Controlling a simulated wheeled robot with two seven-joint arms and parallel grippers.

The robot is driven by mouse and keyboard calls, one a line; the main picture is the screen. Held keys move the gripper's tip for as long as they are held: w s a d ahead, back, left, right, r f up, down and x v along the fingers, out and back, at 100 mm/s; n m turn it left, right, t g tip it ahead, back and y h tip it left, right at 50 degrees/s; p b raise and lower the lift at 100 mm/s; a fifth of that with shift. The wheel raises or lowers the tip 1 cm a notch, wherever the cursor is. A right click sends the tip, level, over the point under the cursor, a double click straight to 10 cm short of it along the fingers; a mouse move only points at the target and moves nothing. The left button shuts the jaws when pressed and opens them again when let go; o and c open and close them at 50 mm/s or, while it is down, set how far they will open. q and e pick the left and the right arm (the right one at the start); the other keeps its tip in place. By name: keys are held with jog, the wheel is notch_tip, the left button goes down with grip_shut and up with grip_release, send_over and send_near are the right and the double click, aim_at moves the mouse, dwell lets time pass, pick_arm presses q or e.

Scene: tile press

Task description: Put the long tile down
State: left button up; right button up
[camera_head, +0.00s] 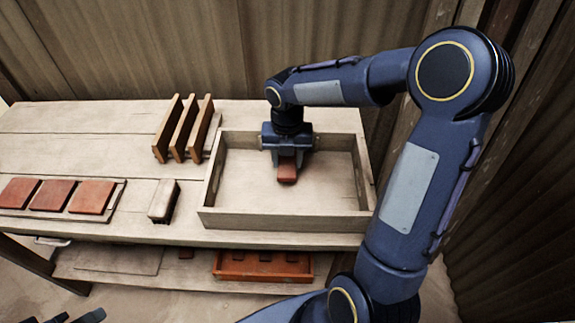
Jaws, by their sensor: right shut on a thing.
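My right gripper (287,150) reaches down into the wooden tray (284,222) from the back. It is shut on a red-orange tile (287,173), taken to be the long tile. The tile's near end sticks out toward me, and its rear part is hidden by the gripper. I cannot tell whether the tile touches the tray floor. Dark parts, perhaps of my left gripper (78,317), just show at the bottom left edge; their opening is unclear.
Three square red tiles (70,196) lie on a board at the left. A pale-topped block (163,201) stands left of the tray. Three upright brown slats (184,128) stand behind. An orange tray (262,267) is on the lower shelf. Most of the wooden tray's floor is clear.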

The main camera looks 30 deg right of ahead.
aim_at(288, 163)
jog(key=shift+f, duration=1.6)
jog(key=shift+f, duration=0.15)
jog(key=o, duration=1)
